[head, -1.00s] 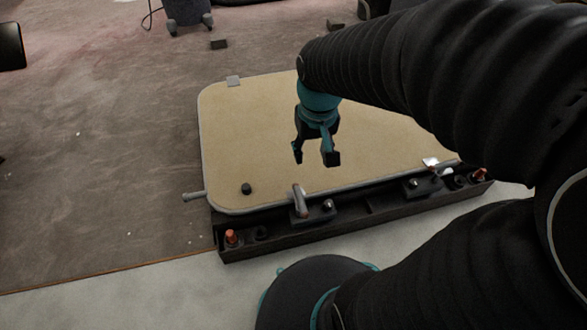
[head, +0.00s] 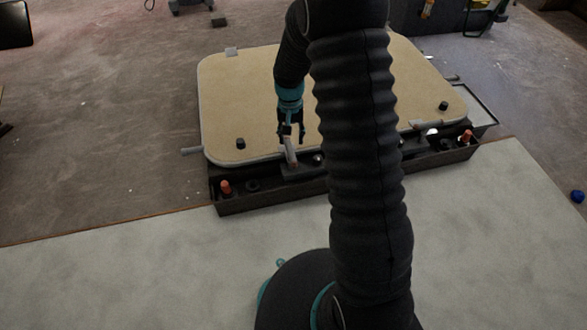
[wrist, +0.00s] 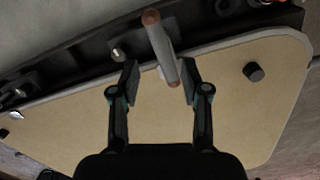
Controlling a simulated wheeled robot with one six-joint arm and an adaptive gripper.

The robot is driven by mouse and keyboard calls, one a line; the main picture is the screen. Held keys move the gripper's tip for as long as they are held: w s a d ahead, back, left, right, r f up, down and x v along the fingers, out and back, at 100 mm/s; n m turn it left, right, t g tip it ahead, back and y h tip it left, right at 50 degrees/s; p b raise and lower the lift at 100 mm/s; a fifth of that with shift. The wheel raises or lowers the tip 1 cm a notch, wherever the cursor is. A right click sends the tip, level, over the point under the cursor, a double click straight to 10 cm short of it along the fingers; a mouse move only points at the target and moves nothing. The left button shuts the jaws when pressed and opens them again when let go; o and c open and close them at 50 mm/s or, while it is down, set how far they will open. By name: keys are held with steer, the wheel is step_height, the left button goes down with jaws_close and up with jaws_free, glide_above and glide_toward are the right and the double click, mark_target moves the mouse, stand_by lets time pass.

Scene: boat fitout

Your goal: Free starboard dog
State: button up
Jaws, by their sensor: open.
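A tan hatch panel (head: 235,95) with a grey rim lies on a dark frame. A dog lever (head: 291,155), grey with a reddish-brown end, crosses the panel's near edge. My gripper (head: 290,135) is open over that edge, at this lever. In the wrist view the lever (wrist: 160,48) lies between the two spread fingers of my gripper (wrist: 159,72), with gaps on both sides and no clear contact. A second dog (head: 425,125) sits farther right on the same edge, partly seen; it shows at the left in the wrist view (wrist: 15,117). No label tells which is starboard.
The dark frame (head: 270,195) carries orange-topped posts (head: 226,188) near its ends. Black knobs (head: 241,144) stand on the panel. A grey pin (head: 192,150) sticks out at the left. My arm hides part of the panel and frame. The pale floor in front is clear.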

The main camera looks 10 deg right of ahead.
mark_target(291, 158)
steer(key=shift+w+r+m+t, duration=0.3)
steer(key=shift+w+r+t, duration=0.1)
steer(key=shift+w+r, duration=0.2)
steer(key=shift+f, duration=0.15)
steer(key=shift+m, duration=0.3)
step_height(291, 158, down, 14)
steer(key=shift+r+b, duration=0.2)
steer(key=shift+b, duration=0.75)
